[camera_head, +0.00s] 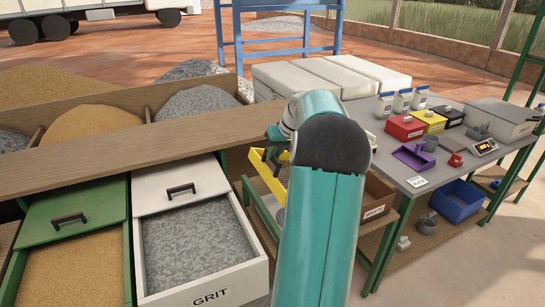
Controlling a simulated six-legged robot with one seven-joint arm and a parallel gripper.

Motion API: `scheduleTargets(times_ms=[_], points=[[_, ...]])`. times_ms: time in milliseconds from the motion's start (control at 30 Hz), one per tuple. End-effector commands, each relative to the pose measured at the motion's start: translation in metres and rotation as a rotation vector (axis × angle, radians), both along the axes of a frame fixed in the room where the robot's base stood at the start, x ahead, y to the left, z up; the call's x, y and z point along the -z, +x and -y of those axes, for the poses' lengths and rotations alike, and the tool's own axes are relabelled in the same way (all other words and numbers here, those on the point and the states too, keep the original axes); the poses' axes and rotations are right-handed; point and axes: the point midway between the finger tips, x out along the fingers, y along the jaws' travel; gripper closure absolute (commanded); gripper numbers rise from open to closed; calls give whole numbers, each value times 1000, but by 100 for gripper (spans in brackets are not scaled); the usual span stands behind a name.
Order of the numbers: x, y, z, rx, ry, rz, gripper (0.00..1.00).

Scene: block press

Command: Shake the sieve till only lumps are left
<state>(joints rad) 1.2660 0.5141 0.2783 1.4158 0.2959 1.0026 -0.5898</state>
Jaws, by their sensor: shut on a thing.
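My gripper (271,157) is left of my teal arm, over the gap beside the grit drawer. It is shut on the yellow frame of the sieve (267,181), near its far end. The sieve looks slanted, and my arm hides its right part. Its mesh and any lumps in it cannot be made out. Below it is a green and white tray or frame (259,215), partly hidden by my arm. I cannot tell whether the sieve touches it.
An open white drawer labelled GRIT (211,297) holds grey grit. An open green drawer (70,190) holds sand. Right of my arm, a grey bench (455,185) carries coloured boxes, a purple tray (413,158) and a scale (485,147). A blue bin (457,203) stands below.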

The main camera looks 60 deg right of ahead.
Motion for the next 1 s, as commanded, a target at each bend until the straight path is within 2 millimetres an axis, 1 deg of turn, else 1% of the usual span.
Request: scheduleTargets(times_ms=[33, 67, 100, 167, 200, 533, 667, 767, 1000], points=[[0, -3, 5, 6, -11, -1, 100], [0, -3, 5, 6, -11, -1, 100], [0, -3, 5, 7, -12, -2, 78], [0, -3, 5, 7, -10, -2, 67], [0, -3, 4, 6, -10, -1, 64], [0, -2, 2, 4, -6, -1, 64], [-9, -6, 2, 4, -6, -1, 64], [-24, -14, 2, 5, -8, -1, 64], [-72, -37, 2, 5, -9, -1, 64]])
